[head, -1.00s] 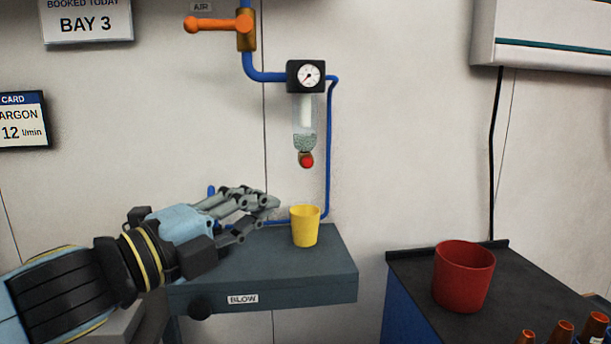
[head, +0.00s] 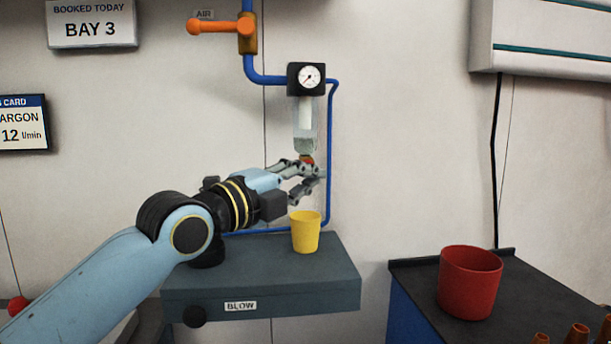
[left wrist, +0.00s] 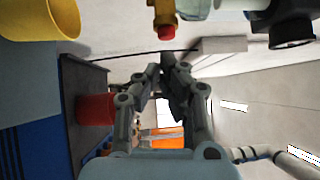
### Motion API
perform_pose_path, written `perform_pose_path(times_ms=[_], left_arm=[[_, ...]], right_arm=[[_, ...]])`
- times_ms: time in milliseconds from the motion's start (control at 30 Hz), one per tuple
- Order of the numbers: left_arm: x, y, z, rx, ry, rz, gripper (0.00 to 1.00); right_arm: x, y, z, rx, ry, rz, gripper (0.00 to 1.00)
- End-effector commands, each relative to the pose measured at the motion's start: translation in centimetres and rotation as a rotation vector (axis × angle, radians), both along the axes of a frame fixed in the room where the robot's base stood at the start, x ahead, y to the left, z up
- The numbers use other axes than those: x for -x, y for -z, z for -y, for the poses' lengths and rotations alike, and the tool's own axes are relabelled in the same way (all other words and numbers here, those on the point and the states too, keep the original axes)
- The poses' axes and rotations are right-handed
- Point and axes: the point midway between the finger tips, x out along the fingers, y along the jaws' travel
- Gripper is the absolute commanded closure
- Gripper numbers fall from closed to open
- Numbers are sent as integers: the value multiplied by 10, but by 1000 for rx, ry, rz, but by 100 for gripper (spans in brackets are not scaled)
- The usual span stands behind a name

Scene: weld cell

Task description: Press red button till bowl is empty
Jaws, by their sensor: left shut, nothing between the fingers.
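The clear bowl (head: 305,118) hangs under the gauge block on the wall, with murky grey-green content near its bottom. The red button (head: 307,159) is at its lower end, partly hidden by my fingers. My left gripper (head: 313,174) is shut and empty, with its fingertips just below the button. In the left wrist view, the red button (left wrist: 165,33) sits on a brass fitting beyond the fingertips (left wrist: 170,62), with a small gap in the picture. A yellow cup (head: 305,233) stands on the bench below the bowl. My right gripper is not in view.
The grey bench (head: 275,285) carries a BLOW label. A red bucket (head: 470,283) stands on a dark cabinet top at right, near several orange-brown tips (head: 577,334). A blue pipe (head: 330,150) runs down beside the bowl. An orange AIR lever (head: 215,26) is above.

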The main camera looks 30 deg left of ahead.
Motion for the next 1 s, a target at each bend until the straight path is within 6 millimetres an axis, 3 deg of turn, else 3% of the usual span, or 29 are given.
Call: perform_pose_path(times_ms=[500, 767, 1000], left_arm=[[-10, -1, -7, 1, -1, 0, 100], [-27, 3, -19, -2, -1, 0, 100], [-29, -1, -21, -2, -3, -3, 100]], right_arm=[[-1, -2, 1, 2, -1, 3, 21], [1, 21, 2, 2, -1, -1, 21], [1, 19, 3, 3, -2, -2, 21]])
